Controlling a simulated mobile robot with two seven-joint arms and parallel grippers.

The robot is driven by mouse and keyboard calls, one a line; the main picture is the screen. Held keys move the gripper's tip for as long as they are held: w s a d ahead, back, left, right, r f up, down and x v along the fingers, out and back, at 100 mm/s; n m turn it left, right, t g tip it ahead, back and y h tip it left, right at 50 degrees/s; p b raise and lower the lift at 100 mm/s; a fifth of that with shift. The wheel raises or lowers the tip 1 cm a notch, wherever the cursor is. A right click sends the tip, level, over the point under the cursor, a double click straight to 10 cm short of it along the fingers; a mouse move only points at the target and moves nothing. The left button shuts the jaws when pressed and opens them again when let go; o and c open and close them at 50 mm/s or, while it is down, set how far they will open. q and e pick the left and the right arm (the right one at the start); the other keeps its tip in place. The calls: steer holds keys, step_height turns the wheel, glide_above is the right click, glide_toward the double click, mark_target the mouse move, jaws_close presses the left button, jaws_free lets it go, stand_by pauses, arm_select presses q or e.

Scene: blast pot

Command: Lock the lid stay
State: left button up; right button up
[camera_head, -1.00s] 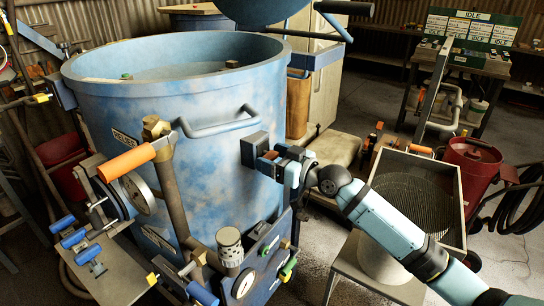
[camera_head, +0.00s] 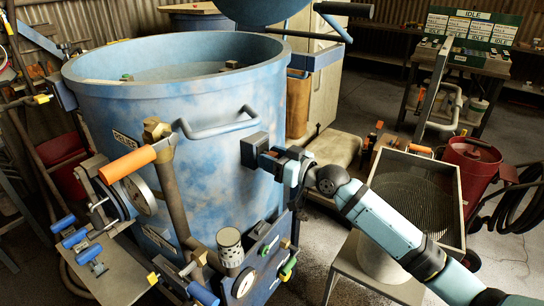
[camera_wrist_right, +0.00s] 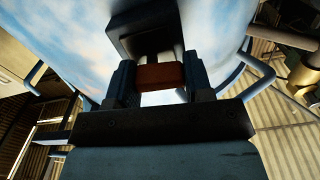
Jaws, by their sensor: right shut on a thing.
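A dark latch block (camera_head: 255,150) sits on the right side of the mottled blue pot (camera_head: 215,125); I take it to be the lid stay's lock. My right gripper (camera_head: 272,161) is at this block, its arm reaching in from the lower right. In the right wrist view, a small red-brown tab (camera_wrist_right: 160,76) under the dark block (camera_wrist_right: 145,25) lies between the two dark fingers, and the gripper is shut on it. In the head view the gripper hides the tab. The blue lid (camera_head: 262,8) is raised above the pot, cut off at the top. My left gripper is not seen.
A bent blue handle (camera_head: 218,128) is on the pot left of the block. An orange-handled lever (camera_head: 127,164), pipes and a gauge (camera_head: 244,284) crowd the pot's front. A grey sieve tray (camera_head: 415,195) and a red canister (camera_head: 471,166) stand at the right.

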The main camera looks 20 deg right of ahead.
steer(key=shift+r+m+p, duration=0.2)
steer(key=shift+m+p, duration=0.5)
steer(key=shift+m, duration=0.5)
steer(key=m+p, duration=0.1)
steer(key=m, duration=0.2)
steer(key=shift+r+m+p, duration=0.1)
steer(key=shift+m+p, duration=0.2)
steer(key=shift+p, duration=0.1)
steer(key=m+p, duration=0.1)
steer(key=m, duration=0.2)
steer(key=shift+w+d+r+m+p, duration=0.1)
steer(key=shift+m+p, duration=0.2)
steer(key=m+p, duration=0.2)
steer(key=m, duration=0.3)
steer(key=shift+w+d, duration=0.1)
steer(key=shift+d, duration=0.05)
steer(key=shift+m+p, duration=0.6)
steer(key=shift+m, duration=0.7)
steer(key=o, duration=0.9)
